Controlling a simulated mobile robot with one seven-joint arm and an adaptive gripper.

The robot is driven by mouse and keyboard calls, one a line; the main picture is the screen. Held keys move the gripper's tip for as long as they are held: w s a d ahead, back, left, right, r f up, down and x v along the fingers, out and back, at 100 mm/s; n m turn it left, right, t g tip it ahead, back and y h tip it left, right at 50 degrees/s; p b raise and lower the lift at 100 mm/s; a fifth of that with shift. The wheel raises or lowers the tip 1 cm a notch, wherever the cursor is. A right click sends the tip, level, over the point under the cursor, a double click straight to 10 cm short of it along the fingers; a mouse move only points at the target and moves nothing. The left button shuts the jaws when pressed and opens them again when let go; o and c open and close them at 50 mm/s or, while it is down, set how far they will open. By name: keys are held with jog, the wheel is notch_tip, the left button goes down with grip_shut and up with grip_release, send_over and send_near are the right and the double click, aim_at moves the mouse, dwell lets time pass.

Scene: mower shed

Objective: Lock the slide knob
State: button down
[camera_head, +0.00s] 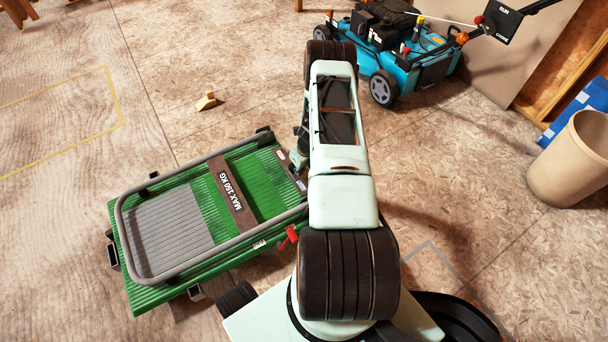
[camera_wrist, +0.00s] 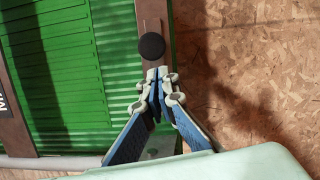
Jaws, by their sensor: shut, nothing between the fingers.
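A round black knob (camera_wrist: 151,46) sits on a brown bar (camera_wrist: 153,18) along the edge of a green slatted deck in the wrist view. It looks like the slide knob; whether it is locked cannot be told. My gripper (camera_wrist: 158,74) is shut and empty, its fingertips together just below the knob in the picture. Whether they touch the knob is unclear. In the head view the green platform cart (camera_head: 268,188) lies left of my arm, with its brown bar (camera_head: 289,170) at the right end. My arm partly covers that end and my gripper; I cannot make out the knob there.
The cart has a grey tubular frame (camera_head: 120,228) and a red lever (camera_head: 290,236). A blue mower (camera_head: 407,66) stands at the back. A beige bin (camera_head: 568,160) and blue box (camera_head: 580,108) are at right. A small wooden wedge (camera_head: 206,101) lies on open floor behind the cart.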

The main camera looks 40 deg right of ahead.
jog(key=shift+w, duration=0.35)
jog(key=w+b, duration=0.1)
jog(key=w, duration=0.1)
jog(key=w+b, duration=0.1)
jog(key=shift+w+d+f, duration=0.15)
jog(key=shift+w, duration=0.25)
jog(key=shift+w+r, duration=0.2)
jog(key=shift+w, duration=0.25)
